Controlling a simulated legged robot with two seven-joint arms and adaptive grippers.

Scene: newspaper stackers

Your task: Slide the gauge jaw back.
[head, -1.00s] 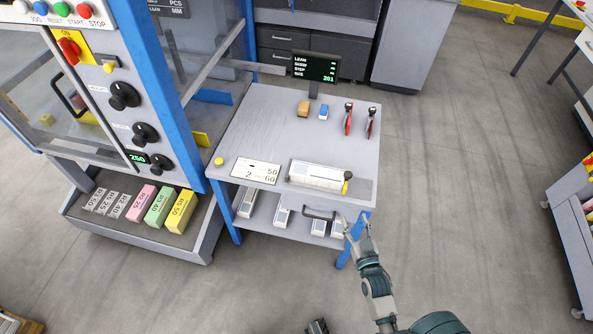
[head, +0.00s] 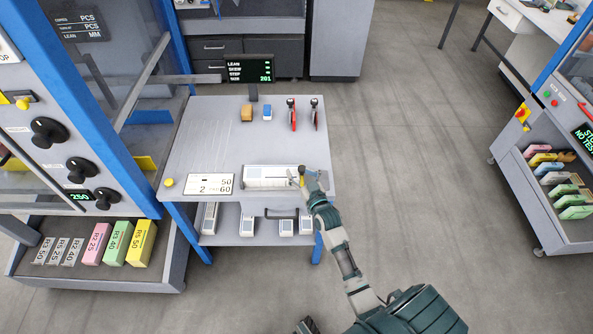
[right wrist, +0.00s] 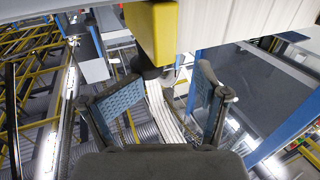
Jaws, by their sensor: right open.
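The gauge (head: 268,184) is a long pale block lying on the grey bench top, near its front edge. Its jaw (head: 301,171) is at the right end, with a yellow block and a dark knob. In the right wrist view the yellow block of the jaw (right wrist: 152,35) hangs at the top, with the dark knob below it. My right gripper (head: 311,180) is at the right end of the gauge, close to the jaw. In the right wrist view my right gripper (right wrist: 150,90) is open, its fingers apart on either side below the knob. Contact cannot be told. My left gripper is not seen.
The bench (head: 185,135) holds a small screen (head: 250,70), an orange block, a blue block, two red-and-black tools and a number card (head: 211,185). Its lower shelf has several pale blocks. A blue-framed machine stands left; a cart (head: 545,200) stands right.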

